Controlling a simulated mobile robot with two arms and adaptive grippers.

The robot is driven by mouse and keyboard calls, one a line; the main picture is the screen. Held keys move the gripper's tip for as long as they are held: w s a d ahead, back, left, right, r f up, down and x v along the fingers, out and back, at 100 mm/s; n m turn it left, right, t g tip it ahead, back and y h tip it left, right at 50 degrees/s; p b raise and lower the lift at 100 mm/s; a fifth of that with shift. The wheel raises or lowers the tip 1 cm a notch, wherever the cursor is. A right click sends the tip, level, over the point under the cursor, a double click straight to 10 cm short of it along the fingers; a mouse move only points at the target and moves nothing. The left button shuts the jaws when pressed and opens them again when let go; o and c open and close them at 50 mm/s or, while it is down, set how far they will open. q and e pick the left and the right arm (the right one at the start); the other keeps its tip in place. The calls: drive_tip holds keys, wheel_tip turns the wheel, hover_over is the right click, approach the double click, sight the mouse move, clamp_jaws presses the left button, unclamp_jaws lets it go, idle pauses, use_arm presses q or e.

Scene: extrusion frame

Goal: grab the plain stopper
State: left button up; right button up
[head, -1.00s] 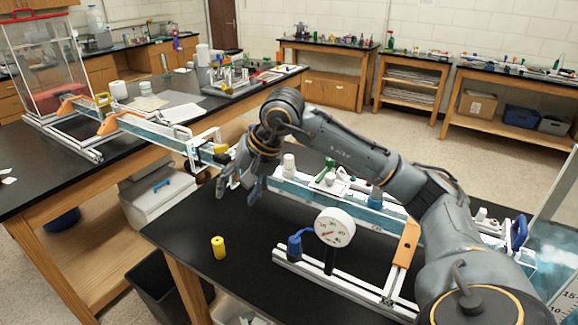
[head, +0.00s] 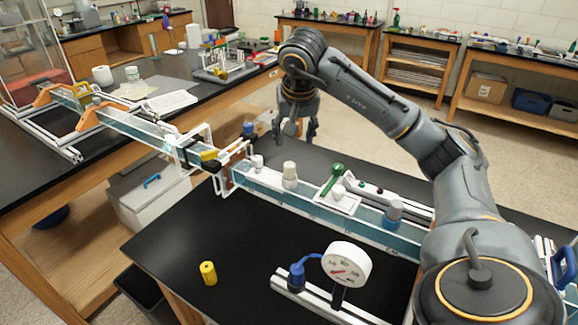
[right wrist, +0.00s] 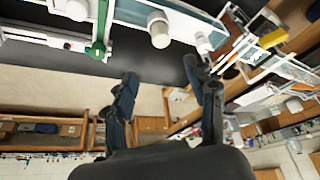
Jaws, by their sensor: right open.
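Several pale stoppers stand along the clear water channel; I cannot tell for sure which one is the plain stopper. A small white one (head: 258,162) is near the channel's left end, and a taller white one (head: 290,172) is to its right. Both also show in the right wrist view, the small one (right wrist: 203,43) and the taller one (right wrist: 159,30). A blue-and-white one (head: 393,214) stands farther right. My right gripper (head: 295,135) is open and empty, behind the channel's left part, with its fingers (right wrist: 160,72) spread apart and touching no stopper. My left gripper is out of view.
The channel (head: 325,208) crosses the black table, with a green-handled piece (head: 333,178) on it. A second channel (head: 140,130) ends near the left table edge.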

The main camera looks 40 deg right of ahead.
drive_tip(key=p, duration=0.1)
hover_over(290, 165)
drive_tip(key=s, duration=0.2)
drive_tip(key=f, duration=0.6)
drive_tip(key=shift+w+a+f, duration=0.15)
drive_tip(key=shift+a+f, duration=0.1)
drive_tip(key=shift+a, duration=0.15)
drive_tip(key=shift+w+d+f, duration=0.1)
drive_tip(key=shift+w+f, duration=0.05)
drive_tip(key=shift+f, duration=0.15)
drive_tip(key=p+x, duration=0.2)
drive_tip(key=shift+a+f+p, duration=0.2)
drive_tip(key=shift+f+p, duration=0.05)
drive_tip(key=shift+p, duration=0.05)
drive_tip(key=shift+x, duration=1.1)
drive_tip(key=shift+w+f+p, duration=0.15)
drive_tip(key=shift+f+p, duration=0.1)
drive_tip(key=shift+p, duration=0.05)
drive_tip(key=shift+d, duration=0.1)
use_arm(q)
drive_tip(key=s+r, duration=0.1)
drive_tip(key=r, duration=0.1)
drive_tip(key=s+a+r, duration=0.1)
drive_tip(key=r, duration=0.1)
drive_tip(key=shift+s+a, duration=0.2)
use_arm(e)
drive_tip(key=c, duration=1.1)
